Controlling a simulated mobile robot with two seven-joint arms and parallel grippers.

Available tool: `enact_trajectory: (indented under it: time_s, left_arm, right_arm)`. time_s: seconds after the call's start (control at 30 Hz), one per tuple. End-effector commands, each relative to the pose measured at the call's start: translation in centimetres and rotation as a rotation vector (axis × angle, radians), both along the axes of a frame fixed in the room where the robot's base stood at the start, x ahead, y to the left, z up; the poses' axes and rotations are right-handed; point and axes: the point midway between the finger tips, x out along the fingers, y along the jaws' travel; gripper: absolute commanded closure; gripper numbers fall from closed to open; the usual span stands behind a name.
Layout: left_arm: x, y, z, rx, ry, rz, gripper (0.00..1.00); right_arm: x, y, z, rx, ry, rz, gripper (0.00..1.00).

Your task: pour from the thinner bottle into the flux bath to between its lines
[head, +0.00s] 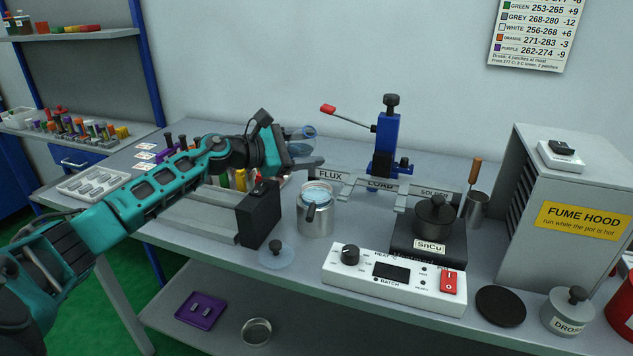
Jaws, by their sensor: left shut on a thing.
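My left gripper (308,163) reaches in from the left and is shut on a clear bluish bottle (301,132), which I take to be the thinner bottle. It shows partly behind the fingers, with a blue ring at its right end, and looks tilted. The flux bath (316,224) is a metal cup below and slightly right of the gripper, under the FLUX sign. Its open top shows something pale blue; I cannot make out the lines or the level. No stream shows between bottle and bath. My right gripper is out of view.
A clear lid with a black knob (276,254) lies in front of the bath. A black block (260,214) stands left of it, a blue lever stand (386,145) behind. The SnCu pot (436,222) and white controller (393,280) are to the right.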

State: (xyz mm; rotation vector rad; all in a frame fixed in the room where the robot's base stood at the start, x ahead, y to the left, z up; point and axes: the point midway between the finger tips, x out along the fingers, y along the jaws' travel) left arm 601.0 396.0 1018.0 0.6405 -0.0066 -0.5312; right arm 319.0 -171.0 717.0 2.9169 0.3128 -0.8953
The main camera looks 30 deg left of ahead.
Motion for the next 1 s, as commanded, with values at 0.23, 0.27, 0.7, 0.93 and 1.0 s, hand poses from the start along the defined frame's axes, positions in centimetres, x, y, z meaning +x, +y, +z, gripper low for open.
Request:
enact_trajectory:
  time_s: [0.23,0.27,0.7,0.93,1.0]
  left_arm:
    - [0.1,0.2,0.0,0.155,-0.047,0.001,0.72]
    - [0.1,0.3,0.0,0.174,-0.052,0.001,0.72]
    - [0.4,1.3,1.0,0.447,-0.134,0.002,0.72]
    - [0.5,1.6,0.0,0.579,-0.172,0.002,0.72]
    - [0.5,1.7,-0.5,0.609,-0.182,0.000,0.72]
  right_arm:
    - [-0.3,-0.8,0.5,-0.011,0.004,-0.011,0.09]
    - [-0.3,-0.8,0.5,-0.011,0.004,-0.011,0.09]
    - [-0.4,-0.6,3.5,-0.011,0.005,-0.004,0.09]
    - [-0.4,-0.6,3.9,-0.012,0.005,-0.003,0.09]
    - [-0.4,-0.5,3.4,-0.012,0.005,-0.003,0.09]
